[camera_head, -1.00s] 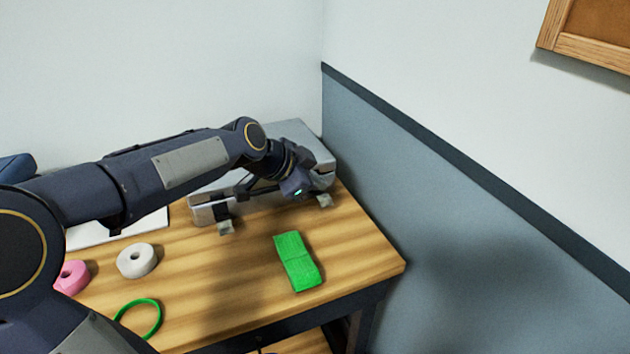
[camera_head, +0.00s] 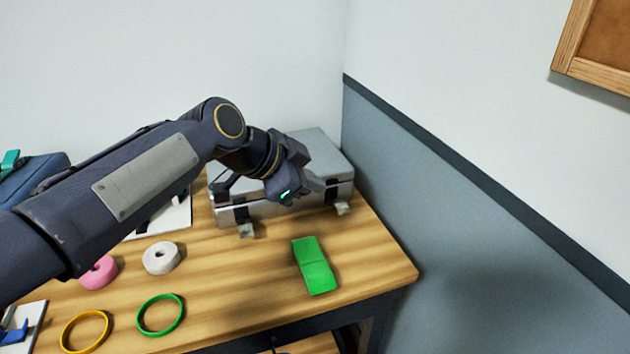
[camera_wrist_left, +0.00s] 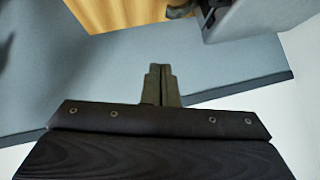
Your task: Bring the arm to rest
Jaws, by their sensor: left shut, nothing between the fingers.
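My left arm comes in from the left in the head view. Its gripper (camera_head: 312,184) is over the silver case (camera_head: 325,150) at the back corner of the table and hides part of the case. In the left wrist view the two fingers of this gripper (camera_wrist_left: 161,84) are together with nothing between them. Beyond them show the blue-grey wall panel, a bit of wooden table and a grey corner of the case (camera_wrist_left: 250,15). My right gripper is in neither view.
The wall (camera_head: 450,220) stands close on the right. A blue bag (camera_head: 38,175) is at the left.

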